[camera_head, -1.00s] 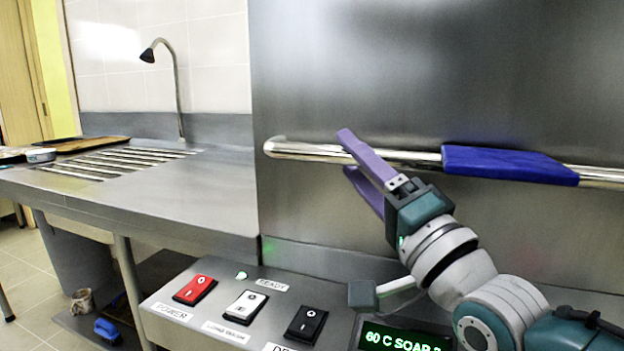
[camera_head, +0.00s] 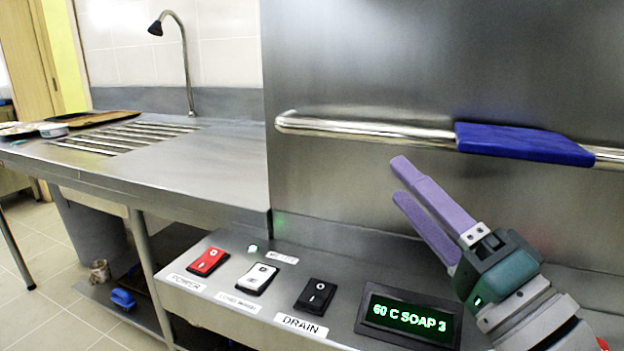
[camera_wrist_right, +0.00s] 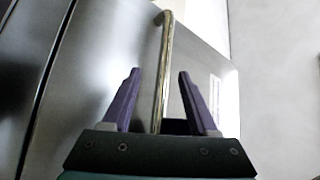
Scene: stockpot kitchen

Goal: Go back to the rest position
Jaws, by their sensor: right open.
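My right gripper (camera_head: 408,180) has two purple fingers. It is open and empty, in front of the steel dishwasher door and below the chrome handle bar (camera_head: 370,129). A blue sleeve (camera_head: 524,143) is wrapped around the bar, up and to the right of the fingertips. In the right wrist view the two fingers (camera_wrist_right: 157,75) stand apart, and the bar (camera_wrist_right: 163,70) appears between them in the picture, with nothing gripped. My left gripper is in no view.
A control panel below the door has a red switch (camera_head: 208,261), a white switch (camera_head: 257,279), a black switch (camera_head: 316,296) and a green display (camera_head: 409,316). A steel counter (camera_head: 200,170) with a tap (camera_head: 181,60) stands left. A blue brush (camera_head: 122,299) lies on the lower shelf.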

